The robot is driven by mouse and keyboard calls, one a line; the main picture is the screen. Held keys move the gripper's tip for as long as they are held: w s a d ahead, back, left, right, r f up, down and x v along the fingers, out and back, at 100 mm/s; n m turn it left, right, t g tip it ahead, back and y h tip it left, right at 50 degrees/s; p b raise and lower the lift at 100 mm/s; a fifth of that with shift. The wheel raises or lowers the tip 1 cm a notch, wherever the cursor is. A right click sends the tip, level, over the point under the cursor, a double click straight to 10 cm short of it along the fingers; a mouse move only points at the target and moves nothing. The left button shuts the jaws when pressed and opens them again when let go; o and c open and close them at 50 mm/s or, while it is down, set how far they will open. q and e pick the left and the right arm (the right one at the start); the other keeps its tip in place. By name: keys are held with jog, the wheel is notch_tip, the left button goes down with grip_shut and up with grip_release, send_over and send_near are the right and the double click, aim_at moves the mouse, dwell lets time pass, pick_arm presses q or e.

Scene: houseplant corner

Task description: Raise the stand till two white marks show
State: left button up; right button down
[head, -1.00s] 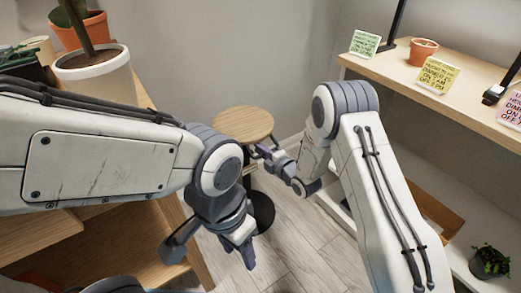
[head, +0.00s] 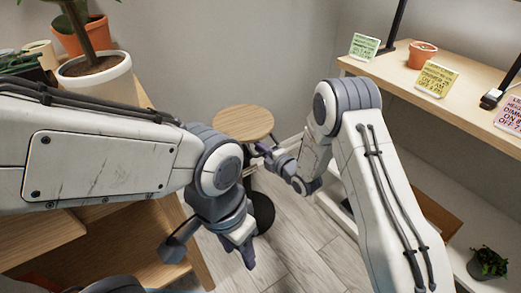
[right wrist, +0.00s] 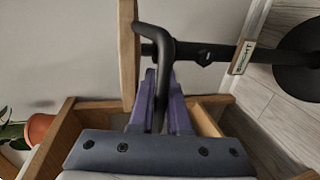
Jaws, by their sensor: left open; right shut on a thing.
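The stand has a round wooden top (head: 243,121), and its dark base (head: 263,212) shows below on the floor. In the right wrist view the stand lies sideways: wooden top (right wrist: 128,55) at left, black post (right wrist: 228,53) running right to the round base (right wrist: 302,48). My right gripper (right wrist: 163,92) is shut on a bent black handle (right wrist: 166,45) just under the top; in the head view it (head: 262,150) is beside the stand. I cannot make out clear white marks on the post. My left gripper (head: 211,250) is open and empty, in front of the stand.
A pale label (right wrist: 243,57) sits by the post. A wooden shelf unit (head: 110,250) stands at left with a plant in a white pot (head: 97,78). A shelf at right (head: 455,60) holds note cards and a terracotta pot (head: 422,55). Floor (head: 305,245) shows between.

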notch_tip(320, 180, up, 13)
jog(key=p, duration=0.5)
jog(key=shift+w, duration=0.1)
jog(key=c, duration=1.2)
grip_release()
jog(key=shift+o, duration=0.2)
jog(key=shift+f, duration=0.1)
jog(key=p+v, duration=0.1)
jog(key=v, duration=0.9)
jog(key=shift+s+d, duration=0.2)
jog(key=shift+s, duration=0.05)
